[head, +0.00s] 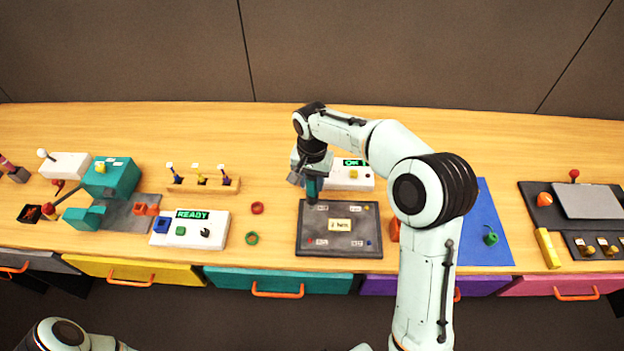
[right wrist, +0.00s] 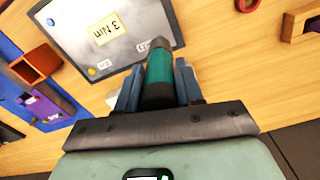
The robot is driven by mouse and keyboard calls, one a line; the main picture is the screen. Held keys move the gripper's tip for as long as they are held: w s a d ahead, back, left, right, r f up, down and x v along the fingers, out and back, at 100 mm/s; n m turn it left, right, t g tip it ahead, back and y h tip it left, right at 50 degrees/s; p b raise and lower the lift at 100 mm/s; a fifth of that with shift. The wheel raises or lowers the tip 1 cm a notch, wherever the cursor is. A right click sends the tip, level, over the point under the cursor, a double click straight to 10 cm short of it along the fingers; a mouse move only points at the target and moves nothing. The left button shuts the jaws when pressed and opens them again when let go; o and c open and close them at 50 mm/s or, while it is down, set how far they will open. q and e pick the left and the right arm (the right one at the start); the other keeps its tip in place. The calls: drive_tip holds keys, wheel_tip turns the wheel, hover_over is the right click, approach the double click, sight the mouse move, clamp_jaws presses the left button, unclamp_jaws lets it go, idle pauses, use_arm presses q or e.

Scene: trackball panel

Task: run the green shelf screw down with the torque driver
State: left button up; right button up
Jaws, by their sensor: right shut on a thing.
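The torque driver (right wrist: 158,75), a teal cylinder with a dark tip, is upright in my right gripper (right wrist: 158,88). In the head view the right gripper (head: 313,175) is above the far left corner of a dark grey panel (head: 339,247), with the driver (head: 312,189) pointing down at that corner. The panel bears a yellow "3 Nm" label (head: 341,225). A red screw (head: 311,241), a blue screw (head: 367,242) and a yellow screw (right wrist: 91,71) show at other corners. I see no green screw; the driver covers the far left corner. Contact cannot be told. My left gripper is out of view.
A white box with an "OK" display (head: 353,162) stands just behind the panel, partly behind my arm. A white "READY" box (head: 190,229), a red ring (head: 257,208) and a green ring (head: 252,238) lie left. A blue mat (head: 484,220) lies right.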

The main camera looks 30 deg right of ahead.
drive_tip(key=shift+s+f, duration=0.1)
drive_tip(key=shift+f, duration=0.1)
drive_tip(key=shift+r+p, duration=1.45)
drive_tip(key=shift+r, duration=1.75)
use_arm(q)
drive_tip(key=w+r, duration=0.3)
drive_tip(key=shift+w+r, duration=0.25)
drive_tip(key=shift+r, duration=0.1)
use_arm(e)
drive_tip(key=shift+w, duration=0.2)
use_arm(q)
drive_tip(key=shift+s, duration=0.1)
use_arm(e)
drive_tip(key=shift+s, duration=0.1)
